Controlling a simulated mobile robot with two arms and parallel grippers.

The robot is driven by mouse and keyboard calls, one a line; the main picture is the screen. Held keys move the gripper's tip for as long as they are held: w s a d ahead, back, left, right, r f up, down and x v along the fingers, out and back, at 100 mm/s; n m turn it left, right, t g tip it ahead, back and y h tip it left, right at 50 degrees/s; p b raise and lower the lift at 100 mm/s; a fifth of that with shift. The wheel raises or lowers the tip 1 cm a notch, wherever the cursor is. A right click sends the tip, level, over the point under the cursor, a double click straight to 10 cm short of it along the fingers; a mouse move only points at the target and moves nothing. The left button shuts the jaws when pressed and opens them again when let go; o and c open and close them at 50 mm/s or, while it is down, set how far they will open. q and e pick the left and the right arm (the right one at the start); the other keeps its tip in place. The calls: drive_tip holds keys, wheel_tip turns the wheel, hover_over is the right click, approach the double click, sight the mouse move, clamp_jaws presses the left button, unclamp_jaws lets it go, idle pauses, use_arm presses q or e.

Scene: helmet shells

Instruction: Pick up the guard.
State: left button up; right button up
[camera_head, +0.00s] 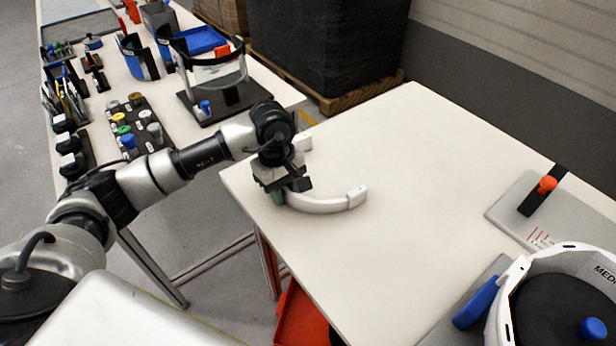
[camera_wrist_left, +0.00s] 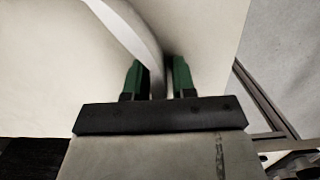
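The guard (camera_head: 325,203), a white curved band with a block-like end, lies on the white table near its left edge. My left gripper (camera_head: 278,196) is over the guard's left part, pointing down, and hides some of it. In the left wrist view the band of the guard (camera_wrist_left: 128,25) runs down between the green fingertips of my left gripper (camera_wrist_left: 158,78). The fingers stand apart, with a narrow dark gap visible beside the band, so they appear open around it. My right gripper is not in view.
A white helmet shell (camera_head: 505,297) with blue clamps stands at the lower right. A grey plate (camera_head: 510,215) with a red-knobbed clamp lies behind it. The middle of the white table (camera_head: 410,150) is clear. A side bench at the left holds tools and a visor stand.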

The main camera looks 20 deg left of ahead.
use_arm(q)
clamp_jaws()
